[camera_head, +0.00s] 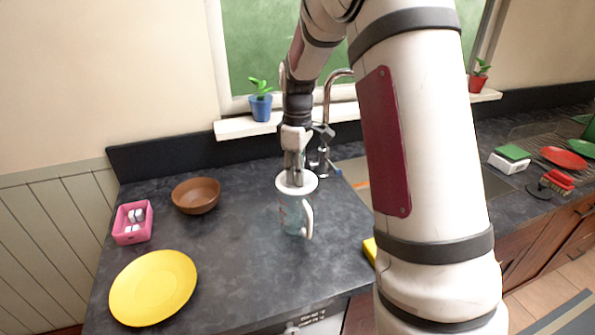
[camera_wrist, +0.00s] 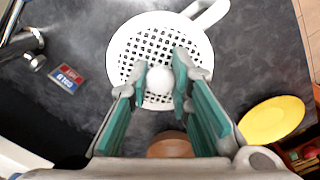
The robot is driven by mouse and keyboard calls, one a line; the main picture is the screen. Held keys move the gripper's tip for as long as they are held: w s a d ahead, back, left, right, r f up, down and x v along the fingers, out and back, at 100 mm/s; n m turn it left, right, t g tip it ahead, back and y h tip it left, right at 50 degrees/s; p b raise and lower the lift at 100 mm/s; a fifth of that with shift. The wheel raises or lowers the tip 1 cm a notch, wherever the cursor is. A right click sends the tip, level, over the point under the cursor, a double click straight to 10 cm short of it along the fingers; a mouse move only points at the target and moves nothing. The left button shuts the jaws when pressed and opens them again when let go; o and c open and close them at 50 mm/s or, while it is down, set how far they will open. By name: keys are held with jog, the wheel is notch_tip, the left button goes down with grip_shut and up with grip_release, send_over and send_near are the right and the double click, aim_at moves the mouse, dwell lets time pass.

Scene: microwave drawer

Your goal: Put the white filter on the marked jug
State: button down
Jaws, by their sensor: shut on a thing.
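The white filter (camera_head: 284,184) is a round disc at the top of the marked jug (camera_head: 291,222). The jug is clear, with red marks on its side and a white handle. My gripper (camera_head: 295,180) is above the filter, shut on its central knob. The wrist view shows the filter (camera_wrist: 127,52) from above, with a dark grid of holes and its round white knob between the fingertips (camera_wrist: 160,80). The jug's handle (camera_wrist: 212,14) sticks out beyond it at the upper right. I cannot tell whether the filter rests fully on the jug's rim.
A brown bowl (camera_head: 196,196), a pink box with white items (camera_head: 132,236) and a yellow plate (camera_head: 153,288) stand left of the jug. The tap (camera_head: 327,105) and sink are behind and right. Counter between plate and jug is clear.

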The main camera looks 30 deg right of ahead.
jog(key=shift+f, duration=0.4)
dwell(1.1)
jog(key=c, duration=0.9)
grip_release()
jog(key=shift+r+p, duration=0.85)
jog(key=shift+r, duration=2.65)
jog(key=shift+r, duration=0.1)
